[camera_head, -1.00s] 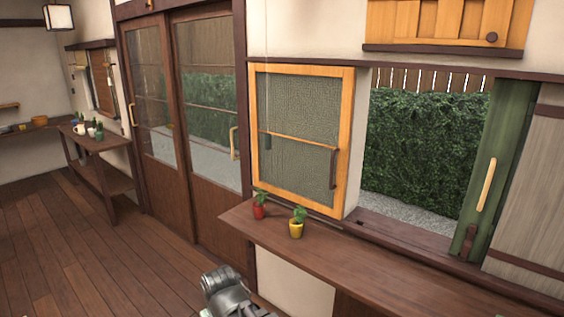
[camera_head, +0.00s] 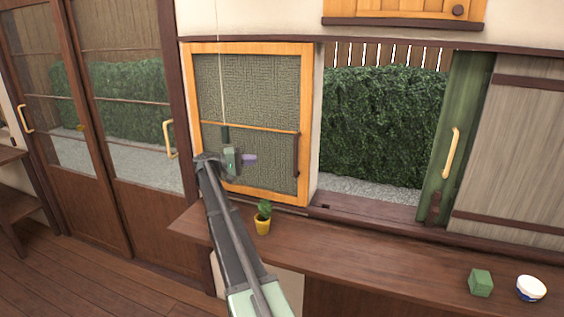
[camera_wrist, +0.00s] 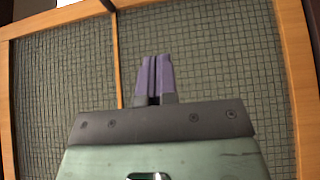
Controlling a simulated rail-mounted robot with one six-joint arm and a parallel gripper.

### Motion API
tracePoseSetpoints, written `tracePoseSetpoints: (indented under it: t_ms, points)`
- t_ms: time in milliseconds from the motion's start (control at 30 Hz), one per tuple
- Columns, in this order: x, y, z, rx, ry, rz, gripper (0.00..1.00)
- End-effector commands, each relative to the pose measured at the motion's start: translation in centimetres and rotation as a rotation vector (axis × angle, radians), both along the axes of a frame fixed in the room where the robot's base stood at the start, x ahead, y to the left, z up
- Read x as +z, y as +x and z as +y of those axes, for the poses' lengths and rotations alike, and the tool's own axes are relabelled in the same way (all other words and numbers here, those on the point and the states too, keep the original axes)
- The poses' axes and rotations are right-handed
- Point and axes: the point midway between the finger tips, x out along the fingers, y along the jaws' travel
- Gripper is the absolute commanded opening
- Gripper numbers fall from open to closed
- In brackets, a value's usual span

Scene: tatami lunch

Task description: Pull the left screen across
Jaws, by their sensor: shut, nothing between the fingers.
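The left screen (camera_head: 250,85) is a grey-green mesh panel in an orange wooden frame, at the left of the window opening. It has a thin crossbar and a dark upright handle (camera_head: 296,156) on its right side. My gripper (camera_head: 250,159) is in front of the mesh, below the crossbar and left of the handle, apart from the handle. Its purple fingers are together and empty in the wrist view (camera_wrist: 154,78), with the mesh (camera_wrist: 210,60) and orange frame (camera_wrist: 45,22) behind them. I cannot tell the gap to the mesh.
The window opening shows a hedge (camera_head: 380,120). A green panel with a pale handle (camera_head: 452,152) stands at its right. On the counter (camera_head: 340,250) are a yellow plant pot (camera_head: 262,225), a green cube (camera_head: 480,283) and a white tub (camera_head: 531,289). Glass doors (camera_head: 130,110) stand left.

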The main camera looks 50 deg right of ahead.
Motion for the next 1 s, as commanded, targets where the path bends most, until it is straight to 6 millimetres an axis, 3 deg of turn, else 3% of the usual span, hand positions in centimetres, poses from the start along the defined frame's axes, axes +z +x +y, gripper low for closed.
tracePoseSetpoints:
  t_ms: [167, 567, 733, 1000]
  points:
    - [0.0, -1.1, -1.3, 0.001, 0.002, -0.001, 0.00]
    - [-0.1, -5.9, -8.2, 0.002, 0.004, -0.001, 0.00]
    - [-0.1, -8.7, -8.5, 0.003, 0.004, -0.001, 0.00]
    - [-0.1, -9.6, -8.7, 0.004, 0.004, -0.001, 0.00]
